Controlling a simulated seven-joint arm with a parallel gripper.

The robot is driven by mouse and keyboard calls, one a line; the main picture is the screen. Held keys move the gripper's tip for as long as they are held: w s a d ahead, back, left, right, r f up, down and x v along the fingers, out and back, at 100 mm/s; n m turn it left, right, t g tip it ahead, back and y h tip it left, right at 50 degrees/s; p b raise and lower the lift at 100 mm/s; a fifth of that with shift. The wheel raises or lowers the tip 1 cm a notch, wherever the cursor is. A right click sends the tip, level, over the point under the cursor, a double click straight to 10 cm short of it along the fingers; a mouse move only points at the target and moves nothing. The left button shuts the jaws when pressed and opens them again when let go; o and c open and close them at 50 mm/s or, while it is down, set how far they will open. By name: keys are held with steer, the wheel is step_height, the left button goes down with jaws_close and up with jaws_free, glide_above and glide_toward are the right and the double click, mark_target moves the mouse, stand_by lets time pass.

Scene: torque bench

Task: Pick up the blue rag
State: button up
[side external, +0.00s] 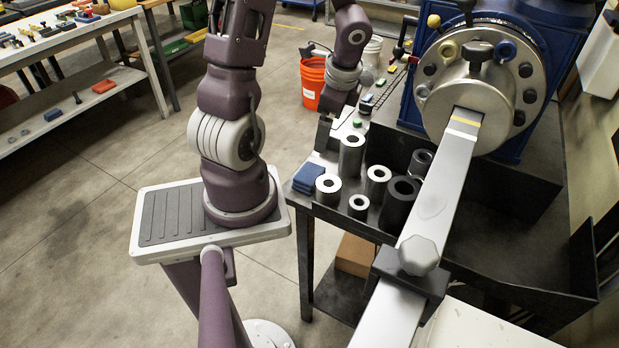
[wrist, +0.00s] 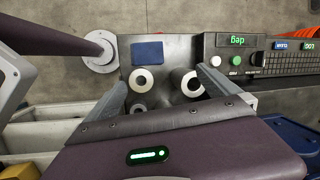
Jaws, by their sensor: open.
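The blue rag (side external: 308,178) lies folded and flat at the left edge of the dark bench top, beside the metal cylinders. In the wrist view the rag (wrist: 147,52) lies beyond the fingertips, between them and slightly left of centre. My gripper (side external: 324,135) hangs above the bench, a little behind and right of the rag in the side view. In the wrist view my gripper (wrist: 160,78) has its two fingers spread wide with nothing held between them. The rag is apart from both fingers and in plain sight in both views.
Several hollow metal cylinders (side external: 377,180) stand close to the rag's right. A control panel (wrist: 270,55) with a green display sits at the right in the wrist view. A large flanged machine with a long bar (side external: 440,190) crosses the bench's right side. An orange bucket (side external: 313,82) stands behind.

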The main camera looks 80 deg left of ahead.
mark_target(310, 174)
steer(key=f, duration=0.3)
steer(key=s+a+f+m+h, duration=0.1)
steer(key=f, duration=0.2)
steer(key=s+a+f+m+h, duration=0.1)
steer(key=f, duration=0.2)
steer(key=shift+s+a, duration=0.15)
steer(key=shift+a, duration=0.05)
steer(key=f, duration=0.2)
steer(key=s+f, duration=0.1)
steer(key=f, duration=0.4)
steer(key=shift+s+a, duration=0.15)
steer(key=shift+c, duration=0.4)
steer(key=c, duration=1.3)
step_height(310, 174, up, 10)
steer(key=shift+r, duration=0.1)
